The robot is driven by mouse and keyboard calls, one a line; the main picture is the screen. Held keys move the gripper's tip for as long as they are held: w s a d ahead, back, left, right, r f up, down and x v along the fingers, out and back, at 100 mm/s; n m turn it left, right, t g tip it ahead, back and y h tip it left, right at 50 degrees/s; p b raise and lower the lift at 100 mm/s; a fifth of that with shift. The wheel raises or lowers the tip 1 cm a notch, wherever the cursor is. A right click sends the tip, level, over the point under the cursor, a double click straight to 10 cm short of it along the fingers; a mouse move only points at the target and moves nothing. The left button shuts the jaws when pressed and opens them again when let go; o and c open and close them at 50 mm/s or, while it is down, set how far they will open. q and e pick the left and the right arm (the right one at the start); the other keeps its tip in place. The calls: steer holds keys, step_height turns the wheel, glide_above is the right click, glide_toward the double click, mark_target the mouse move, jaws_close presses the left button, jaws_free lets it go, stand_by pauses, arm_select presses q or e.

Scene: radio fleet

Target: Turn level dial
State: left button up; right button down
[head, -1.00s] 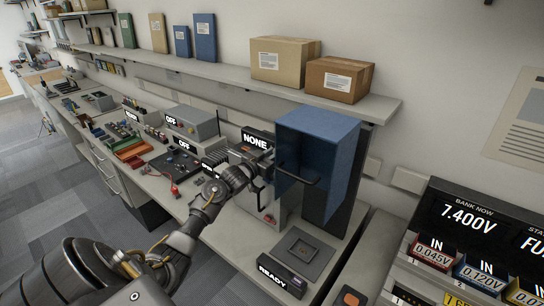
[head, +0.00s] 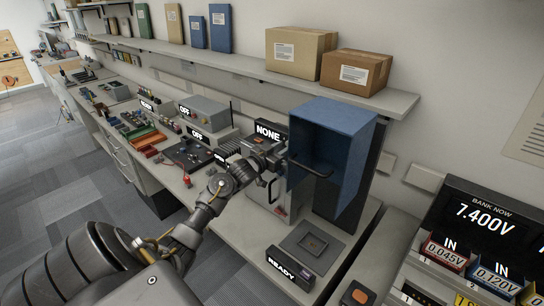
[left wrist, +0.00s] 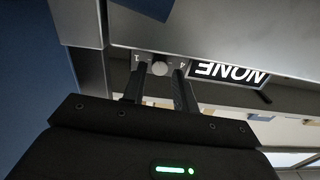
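The level dial (left wrist: 160,68) is a small round grey knob on a metal face in the left wrist view, with the marks 1 and 4 on either side. A black sign reading NONE (left wrist: 232,72) is beside it; the sign also shows in the head view (head: 268,130). My left gripper (left wrist: 160,84) points at the dial, its two black fingers apart with the knob in line between their tips. I cannot tell whether they touch it. In the head view my left gripper (head: 270,163) is at the front of the device and hides the dial. My right gripper is not in view.
A blue cabinet or door (head: 335,150) with a dark handle stands just right of my left gripper. A READY box (head: 289,268) and a square pad (head: 311,244) are in front of it. A shelf with cardboard boxes (head: 300,52) runs above. Bench equipment stands to the left.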

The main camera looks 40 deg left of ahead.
arm_select(q)
steer(key=s+b, duration=0.2)
steer(key=s, duration=0.7)
